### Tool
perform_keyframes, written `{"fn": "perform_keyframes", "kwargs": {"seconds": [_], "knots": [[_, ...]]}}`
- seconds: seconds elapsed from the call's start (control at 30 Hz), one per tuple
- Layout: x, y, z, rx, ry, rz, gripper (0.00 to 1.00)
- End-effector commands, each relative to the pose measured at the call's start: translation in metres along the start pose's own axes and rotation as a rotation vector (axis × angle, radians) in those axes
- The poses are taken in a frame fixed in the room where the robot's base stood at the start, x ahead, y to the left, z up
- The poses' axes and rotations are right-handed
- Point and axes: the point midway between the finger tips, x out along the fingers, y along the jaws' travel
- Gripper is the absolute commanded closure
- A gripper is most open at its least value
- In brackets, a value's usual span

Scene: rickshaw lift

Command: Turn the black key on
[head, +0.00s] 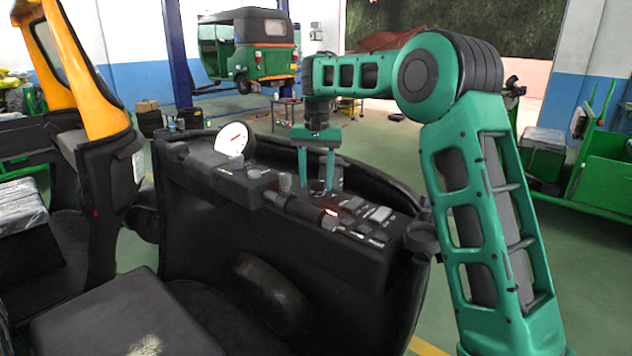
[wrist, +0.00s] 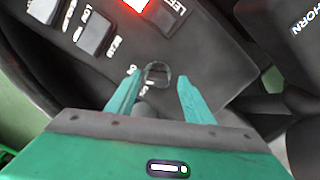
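My gripper (head: 316,187) points straight down over the black dashboard (head: 212,185) of the rickshaw. Its two teal fingers are apart, and I see nothing clamped between them. In the wrist view my gripper (wrist: 159,77) has its fingertips on either side of a small dark round piece (wrist: 157,69) on the panel, which looks like the key or its switch. A grey rounded shape also shows between the fingers, nearer the palm. I cannot tell whether the fingers touch the key, nor which way it is turned.
A white gauge (head: 232,138) stands left on the dashboard. A dark handlebar grip (head: 298,208) crosses in front of the panel. Rocker switches (wrist: 94,34) and a lit red one (wrist: 136,4) lie close by. A horn button (wrist: 302,25) is at the wrist view's upper right.

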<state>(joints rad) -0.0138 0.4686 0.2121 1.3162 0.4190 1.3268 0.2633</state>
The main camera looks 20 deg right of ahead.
Motion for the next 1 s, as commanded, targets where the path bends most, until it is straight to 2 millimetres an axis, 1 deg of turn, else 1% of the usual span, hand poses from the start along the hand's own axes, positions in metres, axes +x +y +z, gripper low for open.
{"fn": "perform_keyframes", "kwargs": {"seconds": [0.27, 0.37, 0.47, 0.8, 0.9, 1.0], "knots": [[0.001, 0.002, 0.0, 0.003, -0.003, 0.003, 0.53], [-0.004, 0.002, -0.001, 0.003, -0.002, 0.003, 0.53], [-0.015, 0.001, -0.001, 0.003, -0.001, 0.002, 0.53], [-0.077, 0.0, -0.002, 0.002, -0.001, 0.002, 0.53], [-0.09, -0.001, -0.002, 0.002, -0.001, 0.002, 0.53], [-0.1, -0.001, -0.002, 0.002, -0.002, 0.002, 0.53]]}}
